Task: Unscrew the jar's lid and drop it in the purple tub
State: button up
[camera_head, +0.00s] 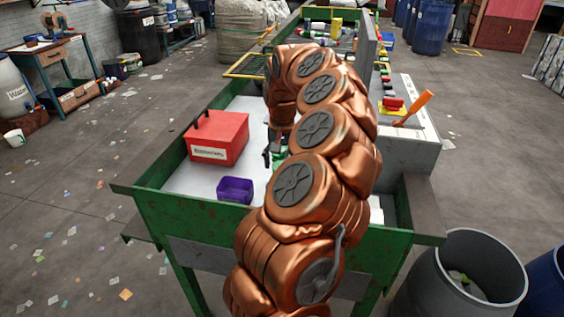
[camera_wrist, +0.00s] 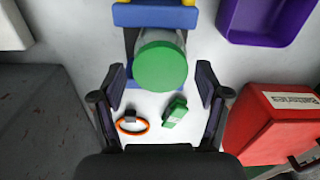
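The jar (camera_wrist: 176,38) stands in a blue and yellow holder (camera_wrist: 155,16) in the wrist view. Its round green lid (camera_wrist: 162,66) sits on top, facing the camera. My gripper (camera_wrist: 160,78) is open, with one finger on each side of the lid and visible gaps between. Nothing is held. The purple tub (camera_wrist: 250,41) is at the upper right of the wrist view. In the head view the purple tub (camera_head: 235,190) stands near the table's front edge, left of my arm. My arm hides the jar there, and my gripper is mostly hidden.
A red box (camera_head: 217,138) with a label stands behind the tub; it also shows in the wrist view (camera_wrist: 270,120). An orange ring (camera_wrist: 132,125) and a small green block (camera_wrist: 175,111) lie near the jar. The green table rim (camera_head: 160,205) borders the white surface.

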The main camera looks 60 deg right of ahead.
jog(key=c, duration=0.8)
jog(key=shift+f, duration=0.1)
jog(key=n, duration=0.5)
jog(key=shift+n+p, duration=0.35)
jog(key=shift+n, duration=0.05)
jog(key=shift+a+n+p, duration=0.1)
jog(key=shift+n+p, duration=0.7)
jog(key=shift+n, duration=2.1)
